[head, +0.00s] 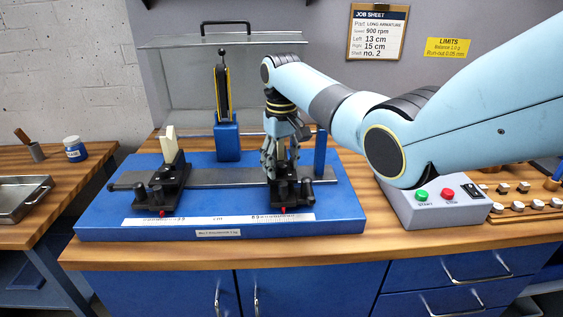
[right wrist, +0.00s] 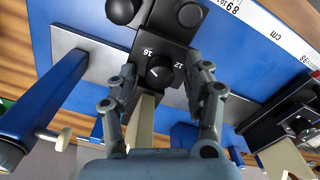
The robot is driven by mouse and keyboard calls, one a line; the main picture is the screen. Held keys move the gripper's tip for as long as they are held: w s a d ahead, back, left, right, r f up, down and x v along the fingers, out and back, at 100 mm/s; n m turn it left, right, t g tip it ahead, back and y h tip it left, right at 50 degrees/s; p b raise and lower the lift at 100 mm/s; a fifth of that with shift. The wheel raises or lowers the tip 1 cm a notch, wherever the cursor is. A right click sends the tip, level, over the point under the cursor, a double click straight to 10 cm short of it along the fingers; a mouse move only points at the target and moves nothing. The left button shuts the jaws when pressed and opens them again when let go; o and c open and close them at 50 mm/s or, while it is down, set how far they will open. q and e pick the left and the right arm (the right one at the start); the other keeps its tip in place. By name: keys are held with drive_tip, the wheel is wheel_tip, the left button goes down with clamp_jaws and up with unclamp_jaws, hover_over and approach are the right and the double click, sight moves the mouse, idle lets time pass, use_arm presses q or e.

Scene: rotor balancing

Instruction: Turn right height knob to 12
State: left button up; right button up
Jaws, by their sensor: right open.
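The right height knob (right wrist: 160,73) is a round black dial with a pale pointer mark, on the black right support. The labels 16 and 12 stand beside it; I cannot tell exactly where the mark points. My right gripper (right wrist: 161,72) is open, with its fingers on either side of the knob and apart from it. In the head view my right gripper (head: 282,160) points down over the right support (head: 290,191) and hides the knob. The left support (head: 163,187) stands at the left of the blue base (head: 100,218). My left gripper is not in view.
A ruler strip (head: 218,219) runs along the base's front. A black and yellow upright lever (head: 222,90) stands on a blue block behind. A grey control box (head: 432,208) with green and red buttons is at the right. A job sheet (head: 377,32) hangs on the wall.

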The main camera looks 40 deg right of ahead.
drive_tip(key=shift+s, duration=0.1)
drive_tip(key=c, duration=0.4)
drive_tip(key=shift+r, duration=0.1)
drive_tip(key=shift+c, duration=0.9)
drive_tip(key=c, duration=0.4)
clamp_jaws()
drive_tip(key=shift+r+p, duration=0.1)
drive_tip(key=shift+p, duration=0.25)
drive_tip(key=m+p, duration=0.2)
drive_tip(key=shift+r+m, duration=0.2)
drive_tip(key=shift+m, duration=0.1)
drive_tip(key=shift+m+p, duration=0.5)
drive_tip(key=shift+p, duration=0.1)
drive_tip(key=shift+f+m, duration=0.25)
drive_tip(key=shift+m, duration=0.25)
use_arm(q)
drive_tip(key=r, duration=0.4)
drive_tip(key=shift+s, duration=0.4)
